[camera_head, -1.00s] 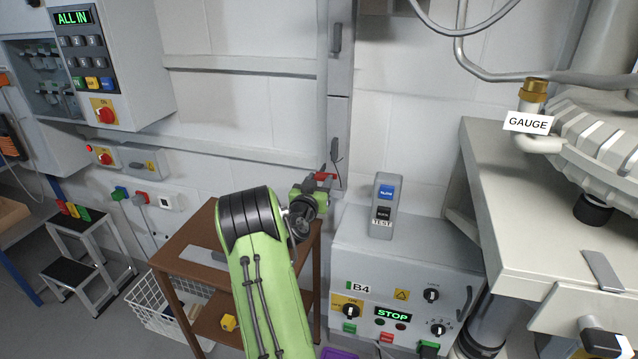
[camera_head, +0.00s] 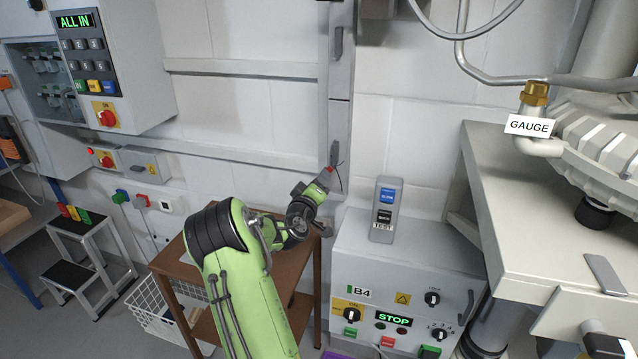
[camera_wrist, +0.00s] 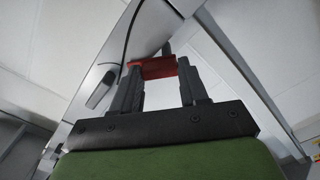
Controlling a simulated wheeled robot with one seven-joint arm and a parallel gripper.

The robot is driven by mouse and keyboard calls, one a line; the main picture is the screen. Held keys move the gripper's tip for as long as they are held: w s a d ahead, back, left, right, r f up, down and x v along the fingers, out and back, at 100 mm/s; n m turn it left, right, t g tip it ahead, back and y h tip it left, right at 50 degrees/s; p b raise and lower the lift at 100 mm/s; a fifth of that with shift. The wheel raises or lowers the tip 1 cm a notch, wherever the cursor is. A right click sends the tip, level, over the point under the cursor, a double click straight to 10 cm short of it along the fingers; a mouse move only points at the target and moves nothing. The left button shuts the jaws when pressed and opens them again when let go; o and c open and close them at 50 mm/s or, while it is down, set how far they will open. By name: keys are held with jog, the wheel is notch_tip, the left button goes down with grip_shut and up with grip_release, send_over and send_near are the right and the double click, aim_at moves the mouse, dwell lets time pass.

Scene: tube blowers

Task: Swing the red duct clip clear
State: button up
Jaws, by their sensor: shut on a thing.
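The red duct clip (camera_wrist: 158,68) is between the two dark fingers of my gripper (camera_wrist: 160,78) in the wrist view, and both fingers touch it. In the head view the clip (camera_head: 325,177) is a small red piece at the end of my gripper (camera_head: 327,180), against the grey vertical duct (camera_head: 341,130). My gripper is shut on the clip and reaches up and to the right. A thin dark cord shows beside the clip. The clip's mounting is mostly hidden by my gripper.
A brown wooden table (camera_head: 306,255) stands below my arm. A large bench with a GAUGE label (camera_head: 529,125) is further right.

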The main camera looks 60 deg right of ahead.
jog(key=shift+w+n+p, duration=0.2)
jog(key=shift+n+p, duration=0.6)
jog(key=shift+n, duration=1.05)
jog(key=shift+w+n+p, duration=0.15)
jog(key=shift+n+p, duration=0.65)
jog(key=shift+n, duration=1.05)
jog(key=o, duration=1.1)
jog(key=shift+c, duration=0.2)
jog(key=s+a+b, duration=0.2)
jog(key=a, duration=1.3)
jog(key=shift+s+a+b, duration=0.25)
jog(key=shift+a+b, duration=0.1)
jog(key=shift+b, duration=0.05)
